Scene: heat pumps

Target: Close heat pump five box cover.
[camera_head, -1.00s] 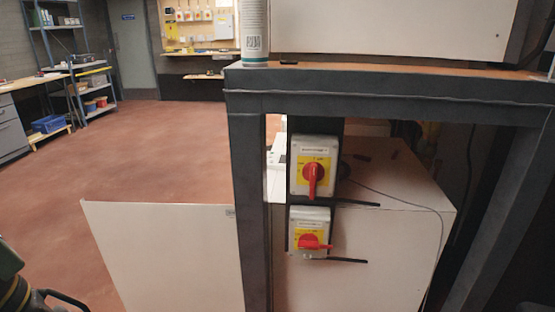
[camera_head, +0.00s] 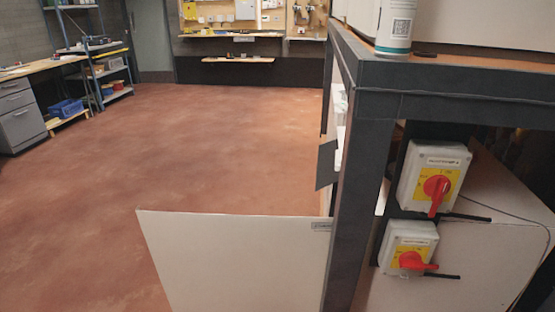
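A white flat panel (camera_head: 240,262), which looks like the box cover, stands out to the left of the dark metal frame (camera_head: 362,200) in the head view. Its right edge meets the frame's front post, and a small label sits near its top right corner. Behind the post is a white box (camera_head: 470,270), partly hidden by the frame. I cannot read which heat pump it belongs to. My gripper is not in view.
Two switch boxes with red handles, an upper one (camera_head: 420,190) and a lower one (camera_head: 396,262), hang on the frame. A white bottle (camera_head: 395,28) stands on top. Shelves (camera_head: 100,70) and a drawer unit (camera_head: 22,118) stand at the left. The red floor (camera_head: 200,150) is clear.

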